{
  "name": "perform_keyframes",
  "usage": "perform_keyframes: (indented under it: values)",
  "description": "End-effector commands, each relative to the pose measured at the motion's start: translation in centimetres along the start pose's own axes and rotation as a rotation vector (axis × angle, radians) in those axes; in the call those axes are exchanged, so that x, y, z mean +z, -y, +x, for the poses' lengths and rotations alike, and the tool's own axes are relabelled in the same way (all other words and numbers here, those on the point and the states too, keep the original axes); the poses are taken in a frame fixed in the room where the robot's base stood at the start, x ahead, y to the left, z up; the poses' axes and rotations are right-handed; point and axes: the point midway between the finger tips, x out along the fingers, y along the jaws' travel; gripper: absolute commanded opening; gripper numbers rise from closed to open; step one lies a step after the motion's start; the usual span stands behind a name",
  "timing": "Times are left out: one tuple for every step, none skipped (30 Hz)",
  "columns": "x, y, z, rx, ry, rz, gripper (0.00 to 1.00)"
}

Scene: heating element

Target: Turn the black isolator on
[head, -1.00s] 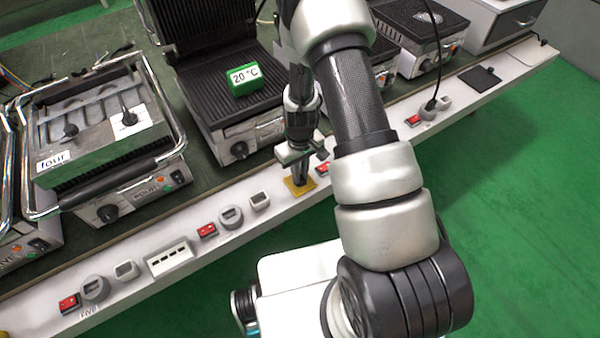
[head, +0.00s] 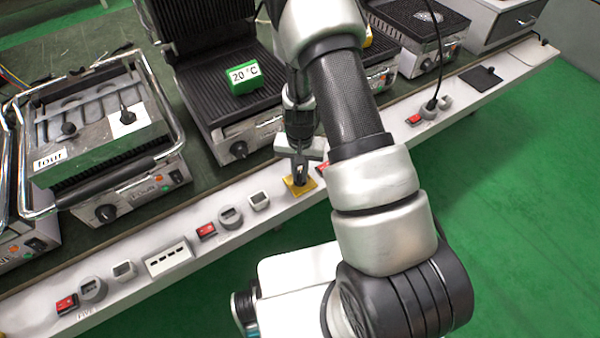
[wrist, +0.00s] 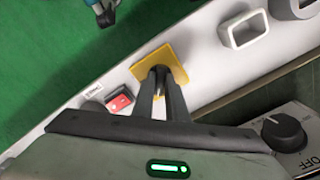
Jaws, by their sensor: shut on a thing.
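The black isolator (wrist: 159,72) sits on a square yellow plate (wrist: 178,59) on the white front rail; only a little of its dark knob shows between my fingers in the wrist view. The yellow plate (head: 309,185) also shows in the head view, where the knob is hidden by the fingers. My gripper (wrist: 158,80) points down at the plate with its two dark fingers shut on the isolator. In the head view my gripper (head: 299,178) stands over the plate. The isolator's exact angle cannot be told.
A red switch (wrist: 119,102) is close beside the plate. A white square socket (wrist: 243,31) is on the other side. Grill machines (head: 110,150) stand behind the rail, one bearing a green 20 °C block (head: 244,79). The green floor (head: 500,180) in front is clear.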

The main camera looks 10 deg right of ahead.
Motion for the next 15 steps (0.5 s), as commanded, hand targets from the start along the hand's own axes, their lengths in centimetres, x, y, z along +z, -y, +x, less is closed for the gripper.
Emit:
perform_keyframes:
  values:
    - [0.00, 0.06, -0.05, 0.000, 0.000, 0.045, 0.00]
    - [-0.01, 0.05, -0.06, 0.000, 0.000, 0.073, 0.00]
    - [-0.02, 0.03, -0.07, 0.000, 0.000, 0.111, 0.00]
    - [-0.03, 0.02, -0.07, 0.000, -0.001, 0.141, 0.00]
    - [-0.03, 0.01, -0.08, 0.000, -0.001, 0.169, 0.00]
    - [-0.04, 0.01, -0.09, 0.000, -0.001, 0.206, 0.00]
    - [-0.04, 0.03, -0.10, 0.000, -0.001, 0.235, 0.00]
    - [-0.03, 0.05, -0.11, 0.000, -0.001, 0.264, 0.00]
    - [-0.03, 0.06, -0.11, 0.000, -0.001, 0.300, 0.00]
    - [-0.03, 0.07, -0.12, -0.001, -0.001, 0.329, 0.00]
    - [-0.04, 0.06, -0.13, -0.001, -0.001, 0.359, 0.00]
    - [-0.05, 0.04, -0.14, 0.000, -0.001, 0.396, 0.00]
    - [-0.06, 0.03, -0.15, -0.001, -0.001, 0.423, 0.00]
    - [-0.07, 0.02, -0.15, -0.001, -0.002, 0.452, 0.00]
    - [-0.07, 0.02, -0.16, 0.000, -0.002, 0.487, 0.00]
